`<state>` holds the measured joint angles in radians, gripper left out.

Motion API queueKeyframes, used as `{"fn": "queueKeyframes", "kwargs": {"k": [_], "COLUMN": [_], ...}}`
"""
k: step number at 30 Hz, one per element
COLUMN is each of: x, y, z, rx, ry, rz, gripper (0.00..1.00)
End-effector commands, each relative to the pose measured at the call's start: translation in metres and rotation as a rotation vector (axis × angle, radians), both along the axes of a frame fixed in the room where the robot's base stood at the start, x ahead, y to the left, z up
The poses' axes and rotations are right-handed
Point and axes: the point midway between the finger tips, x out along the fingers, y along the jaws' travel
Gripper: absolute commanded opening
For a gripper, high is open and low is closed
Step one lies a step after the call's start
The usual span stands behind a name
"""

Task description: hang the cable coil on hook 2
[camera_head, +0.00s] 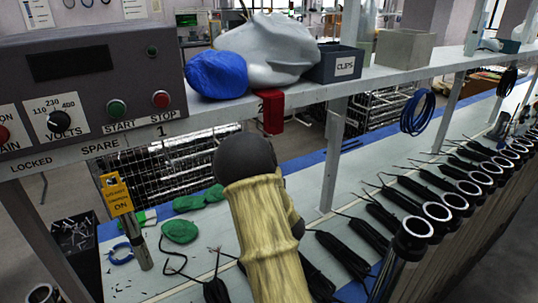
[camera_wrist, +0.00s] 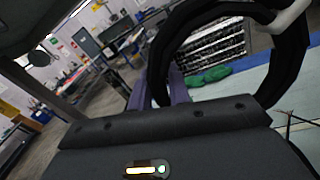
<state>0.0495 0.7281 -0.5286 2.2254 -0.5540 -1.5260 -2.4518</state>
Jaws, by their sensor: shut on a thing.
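The black cable coil (camera_wrist: 292,65) shows large in the wrist view as a thick ring. My gripper (camera_wrist: 158,86) is shut on its left side, with purple fingers on either side of the cable. A pale curved bar (camera_wrist: 292,16) meets the coil's upper right; I cannot tell whether it passes through the ring. In the head view my arm hides the gripper and coil. The shelf edge carries a partly hidden label 2 (camera_head: 261,107) beside a red block (camera_head: 272,112). Hook 2 itself is not clearly visible there.
The shelf (camera_head: 390,78) carries a blue bundle (camera_head: 216,74), a grey-white bag (camera_head: 275,48) and a CLIPS box (camera_head: 337,64). A blue coil (camera_head: 418,112) hangs farther right. A yellow-tagged post (camera_head: 117,194) stands left of my arm.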

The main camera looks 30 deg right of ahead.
Motion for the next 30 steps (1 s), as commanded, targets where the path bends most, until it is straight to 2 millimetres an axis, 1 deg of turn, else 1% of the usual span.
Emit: {"fn": "queueKeyframes", "kwargs": {"k": [1,3,9,12,15,17,30], "x": [-0.008,-0.019,-0.057,-0.075,-0.086,-0.089,-0.088], "y": [-0.008,-0.013,-0.026,-0.028,-0.029,-0.029,-0.028], "z": [0.024,0.046,0.107,0.128,0.138,0.141,0.14], "rx": [-0.004,-0.011,-0.03,-0.036,-0.04,-0.04,-0.04], "ry": [-0.007,0.001,0.022,0.034,0.042,0.046,0.047], "rz": [0.007,0.03,0.09,0.116,0.132,0.138,0.142], "gripper": [0.0,0.0,0.0,0.0,0.0,0.0,0.0]}}
